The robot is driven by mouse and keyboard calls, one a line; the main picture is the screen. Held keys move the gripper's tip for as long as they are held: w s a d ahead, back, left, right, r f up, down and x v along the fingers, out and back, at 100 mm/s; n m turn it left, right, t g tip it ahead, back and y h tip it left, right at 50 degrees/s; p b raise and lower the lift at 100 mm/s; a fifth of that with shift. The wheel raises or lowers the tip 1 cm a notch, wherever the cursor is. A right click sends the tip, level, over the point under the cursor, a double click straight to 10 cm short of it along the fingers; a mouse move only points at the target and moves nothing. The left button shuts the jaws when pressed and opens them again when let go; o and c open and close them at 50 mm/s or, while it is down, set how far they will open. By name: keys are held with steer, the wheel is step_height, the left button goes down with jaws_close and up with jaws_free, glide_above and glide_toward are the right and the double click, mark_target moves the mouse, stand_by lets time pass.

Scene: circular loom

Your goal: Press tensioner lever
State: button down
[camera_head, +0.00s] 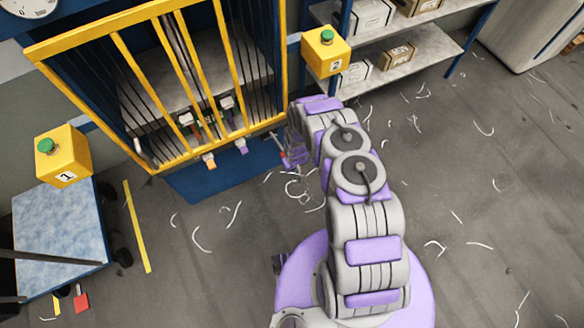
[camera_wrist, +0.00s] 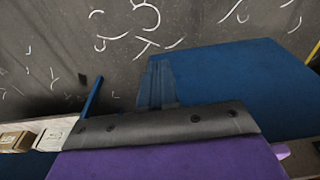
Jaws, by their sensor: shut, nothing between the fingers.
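Behind the yellow guard frame of the loom, several small levers or handles show in the head view. An orange-tipped one (camera_head: 209,160) and a purple-tipped one (camera_head: 242,147) stick out at its lower edge. I cannot tell which is the tensioner lever. My gripper (camera_head: 293,157) is shut and empty at the frame's lower right corner, right of the purple tip. A small red part (camera_head: 283,155) shows beside it; I cannot tell whether they touch. In the wrist view, a purple and grey body fills the bottom, and no lever can be made out clearly.
A yellow box with a green button marked 2 (camera_head: 326,51) stands above my arm; another marked 1 (camera_head: 63,156) is at left by a blue-topped cart (camera_head: 60,225). Shelves with boxes (camera_head: 410,60) stand behind. The right floor is open, with scattered white thread scraps.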

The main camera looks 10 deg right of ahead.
steer(key=s+d+r+p, duration=0.1)
steer(key=s+r+p, duration=0.1)
steer(key=s+r, duration=0.2)
steer(key=shift+r, duration=0.8)
steer(key=shift+a, duration=0.15)
